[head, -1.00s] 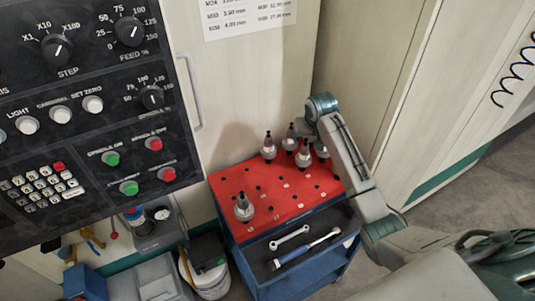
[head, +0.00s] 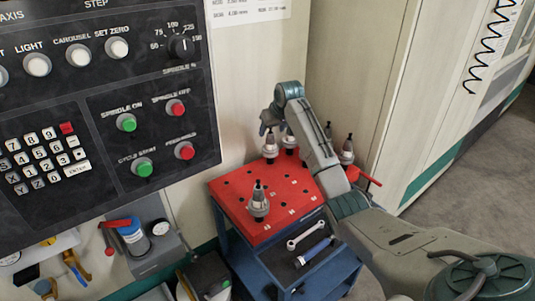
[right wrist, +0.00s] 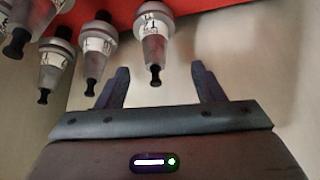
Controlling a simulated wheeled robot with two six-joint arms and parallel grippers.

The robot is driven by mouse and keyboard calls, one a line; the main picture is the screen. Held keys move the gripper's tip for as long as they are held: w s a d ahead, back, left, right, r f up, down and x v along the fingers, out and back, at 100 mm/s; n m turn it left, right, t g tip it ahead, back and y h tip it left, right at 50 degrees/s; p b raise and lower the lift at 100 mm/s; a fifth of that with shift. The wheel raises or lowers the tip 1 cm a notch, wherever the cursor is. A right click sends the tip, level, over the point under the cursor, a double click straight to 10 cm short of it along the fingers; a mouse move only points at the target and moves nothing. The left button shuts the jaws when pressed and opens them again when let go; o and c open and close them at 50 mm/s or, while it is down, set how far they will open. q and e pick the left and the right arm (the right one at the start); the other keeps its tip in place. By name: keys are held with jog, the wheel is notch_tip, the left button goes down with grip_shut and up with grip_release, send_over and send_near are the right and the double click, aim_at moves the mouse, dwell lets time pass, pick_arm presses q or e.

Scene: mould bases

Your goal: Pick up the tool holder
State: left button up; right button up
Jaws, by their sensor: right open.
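Several grey and silver tool holders stand upright on the red top (head: 240,182) of a blue cart. One (head: 258,204) stands alone near the front left. Others stand at the back, including one at the back left (head: 270,149) and one at the right (head: 347,152), partly screened by my right arm. My right gripper (head: 267,123) is at the back-left holders in the head view. In the right wrist view its two fingers (right wrist: 160,80) are apart and empty. A tool holder (right wrist: 152,38), pictured upside down, lies ahead between their lines, apart from them. My left gripper is not visible.
A wrench (head: 305,235) and a blue-handled tool (head: 315,251) lie on the dark shelf at the cart's front. A control panel (head: 90,190) fills the left. A beige cabinet wall stands close behind the cart.

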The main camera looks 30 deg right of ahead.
aim_at(272, 135)
jog(key=shift+x, duration=1.2)
jog(key=shift+w+f+p, duration=0.2)
jog(key=shift+f+p, duration=0.2)
jog(key=shift+f, duration=0.05)
jog(key=x, duration=0.2)
jog(key=p+x, duration=0.1)
jog(key=shift+s+d+f, duration=0.1)
jog(key=shift+d+f, duration=0.2)
jog(key=shift+f, duration=0.05)
jog(key=shift+w+f, duration=0.25)
jog(key=shift+f, duration=0.2)
grip_shut()
jog(key=shift+r, duration=0.25)
jog(key=shift+d+f, duration=0.1)
